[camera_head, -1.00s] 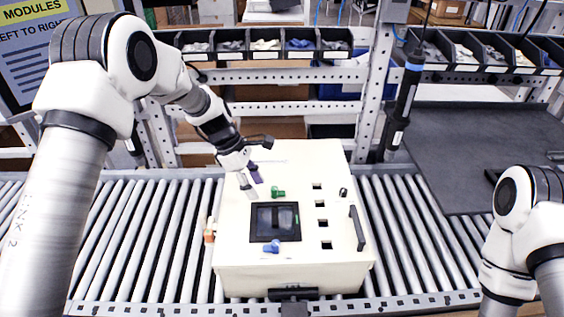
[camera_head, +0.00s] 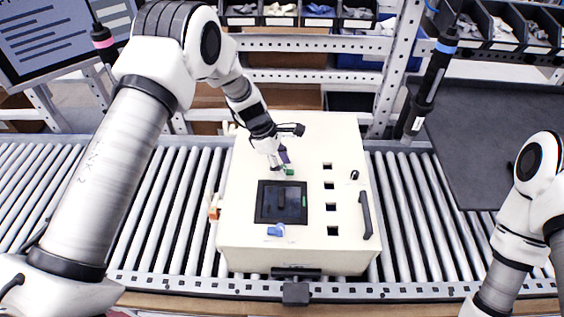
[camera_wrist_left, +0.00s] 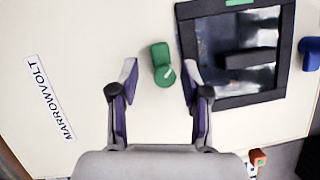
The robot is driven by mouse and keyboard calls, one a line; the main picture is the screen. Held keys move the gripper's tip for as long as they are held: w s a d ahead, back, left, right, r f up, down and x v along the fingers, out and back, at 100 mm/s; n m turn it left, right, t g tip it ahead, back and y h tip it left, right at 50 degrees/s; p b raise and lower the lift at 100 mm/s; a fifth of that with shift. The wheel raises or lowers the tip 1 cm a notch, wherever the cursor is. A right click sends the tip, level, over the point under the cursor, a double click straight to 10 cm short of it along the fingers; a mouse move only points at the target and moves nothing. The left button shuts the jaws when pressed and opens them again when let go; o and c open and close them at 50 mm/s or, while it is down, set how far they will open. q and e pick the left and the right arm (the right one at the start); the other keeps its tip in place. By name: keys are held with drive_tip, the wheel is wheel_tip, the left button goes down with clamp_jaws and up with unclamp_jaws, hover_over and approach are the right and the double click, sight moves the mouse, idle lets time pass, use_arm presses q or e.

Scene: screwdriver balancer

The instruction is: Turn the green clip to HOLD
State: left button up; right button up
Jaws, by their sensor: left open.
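The green clip (camera_head: 289,171) is on the top of the cream box (camera_head: 240,190), just behind the dark window (camera_head: 261,203). My left gripper (camera_head: 280,164) points down at the clip and partly covers it. In the left wrist view the green clip (camera_wrist_left: 161,56) shows between the two fingertips of the open left gripper (camera_wrist_left: 160,72), with a gap on each side. A pale mark shows on its round end. Whether the fingers reach down to its height is hard to tell. My right gripper is out of view; only part of that arm shows.
A blue clip (camera_head: 276,230) sits in front of the window; it also shows in the left wrist view (camera_wrist_left: 310,52). A black handle (camera_head: 366,215) and several square holes are on the box's right. An orange part (camera_head: 214,207) sticks out left. Rollers (camera_head: 185,215) surround the box.

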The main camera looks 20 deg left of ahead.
use_arm(q)
drive_tip(key=shift+s+r, duration=0.25)
drive_tip(key=shift+s, duration=0.15)
drive_tip(key=c, duration=0.9)
drive_tip(key=shift+w+f, duration=0.1)
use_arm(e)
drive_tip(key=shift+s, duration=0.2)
